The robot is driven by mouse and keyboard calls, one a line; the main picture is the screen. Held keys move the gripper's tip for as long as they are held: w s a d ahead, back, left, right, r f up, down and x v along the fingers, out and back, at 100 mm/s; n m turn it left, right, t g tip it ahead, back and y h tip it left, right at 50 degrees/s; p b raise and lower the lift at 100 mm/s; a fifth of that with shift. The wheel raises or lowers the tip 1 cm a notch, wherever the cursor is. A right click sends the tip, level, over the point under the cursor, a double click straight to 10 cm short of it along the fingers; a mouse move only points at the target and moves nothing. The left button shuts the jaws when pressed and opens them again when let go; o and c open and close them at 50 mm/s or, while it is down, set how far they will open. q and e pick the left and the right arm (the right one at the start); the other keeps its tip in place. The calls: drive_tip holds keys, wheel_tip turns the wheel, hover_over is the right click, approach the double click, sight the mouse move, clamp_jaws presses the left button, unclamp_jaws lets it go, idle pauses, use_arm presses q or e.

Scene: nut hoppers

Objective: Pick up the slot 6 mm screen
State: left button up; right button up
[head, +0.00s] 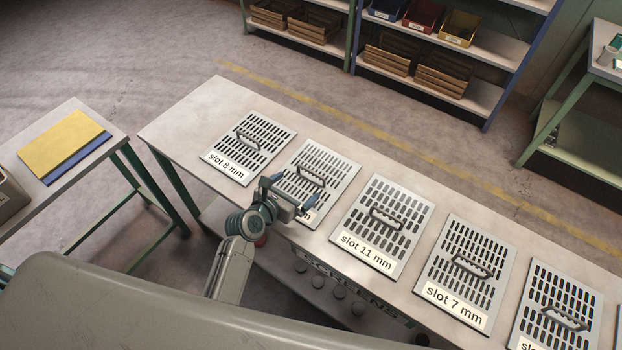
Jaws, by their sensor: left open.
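Several grey slotted screens with handles lie in a row on a long table (178,128). The second screen from the left (337,182) has its label mostly covered by my left gripper (295,190); only a final "m" shows. The label of the screen at the lower right (581,286) is cut off by the picture edge. I cannot read which of these two is the slot 6 mm screen. My left gripper is open and empty, over the label end of the second screen, just short of its handle (311,175). My right gripper is out of view.
The slot 8 mm screen (253,130) is left of the gripper; the slot 11 mm screen (388,192) and slot 7 mm screen (469,243) are right of it. The table's far left end is bare. A side table (98,120) holds yellow and blue sheets.

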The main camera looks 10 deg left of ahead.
sight(309, 182)
use_arm(q)
drive_tip(key=p+x, duration=0.1)
drive_tip(key=x, duration=0.7)
drive_tip(key=shift+a+f, duration=0.1)
drive_tip(key=shift+a, duration=0.05)
drive_tip(key=shift+s, duration=0.1)
drive_tip(key=c, duration=0.9)
drive_tip(key=shift+c, duration=0.9)
drive_tip(key=shift+r, duration=0.2)
